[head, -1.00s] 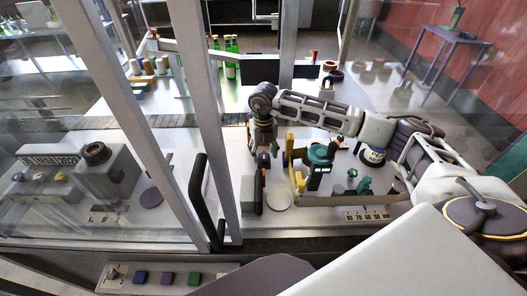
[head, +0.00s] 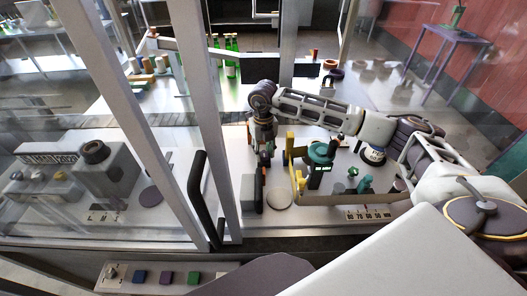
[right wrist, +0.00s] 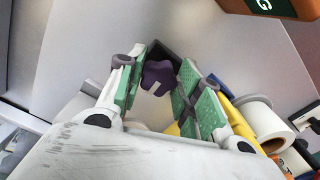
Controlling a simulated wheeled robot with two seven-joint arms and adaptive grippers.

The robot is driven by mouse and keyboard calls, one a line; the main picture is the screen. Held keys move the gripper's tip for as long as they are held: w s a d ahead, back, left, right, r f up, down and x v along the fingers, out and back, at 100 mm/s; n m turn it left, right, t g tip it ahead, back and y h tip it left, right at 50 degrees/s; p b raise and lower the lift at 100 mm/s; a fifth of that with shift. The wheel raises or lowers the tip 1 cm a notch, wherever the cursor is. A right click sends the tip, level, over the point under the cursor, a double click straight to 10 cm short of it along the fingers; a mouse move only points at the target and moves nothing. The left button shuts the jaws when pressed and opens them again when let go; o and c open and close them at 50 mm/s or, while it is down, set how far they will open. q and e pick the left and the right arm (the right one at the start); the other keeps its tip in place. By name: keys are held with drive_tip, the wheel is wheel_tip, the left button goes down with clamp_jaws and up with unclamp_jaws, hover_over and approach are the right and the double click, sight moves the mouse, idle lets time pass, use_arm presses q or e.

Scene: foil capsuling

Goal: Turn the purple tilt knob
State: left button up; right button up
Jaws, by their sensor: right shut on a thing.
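The purple tilt knob (right wrist: 158,73) shows in the right wrist view between the green-padded fingers of my right gripper (right wrist: 160,90). The gripper is shut on it, with a finger on either side. In the head view my right gripper (head: 263,152) points down at the left end of the forearm, behind the door frame post. The knob cannot be made out there, hidden by the gripper. My left gripper is in neither view.
A teal-topped device (head: 321,153) and a yellow post (head: 290,146) stand just right of the gripper. A pale round disc (head: 279,199) lies in front. The upright door handle (head: 205,199) is at the left. Green bottles (head: 231,60) stand behind.

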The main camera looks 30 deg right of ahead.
drive_tip(key=shift+f+n+b, duration=0.1)
drive_tip(key=shift+n+b, duration=1.55)
drive_tip(key=shift+n, duration=0.05)
drive_tip(key=n+b, duration=0.3)
drive_tip(key=n, duration=0.1)
drive_tip(key=shift+a, duration=0.15)
drive_tip(key=shift+n+b, duration=0.75)
drive_tip(key=shift+n, duration=0.05)
drive_tip(key=shift+n+b, duration=0.45)
drive_tip(key=shift+n, duration=0.35)
drive_tip(key=shift+s, duration=0.1)
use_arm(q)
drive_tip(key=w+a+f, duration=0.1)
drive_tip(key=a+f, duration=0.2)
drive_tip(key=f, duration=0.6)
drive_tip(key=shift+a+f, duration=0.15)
use_arm(e)
drive_tip(key=shift+n, duration=0.3)
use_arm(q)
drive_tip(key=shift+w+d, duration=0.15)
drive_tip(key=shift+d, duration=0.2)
use_arm(e)
drive_tip(key=shift+r, duration=0.2)
drive_tip(key=o, duration=1)
drive_tip(key=shift+o, duration=0.2)
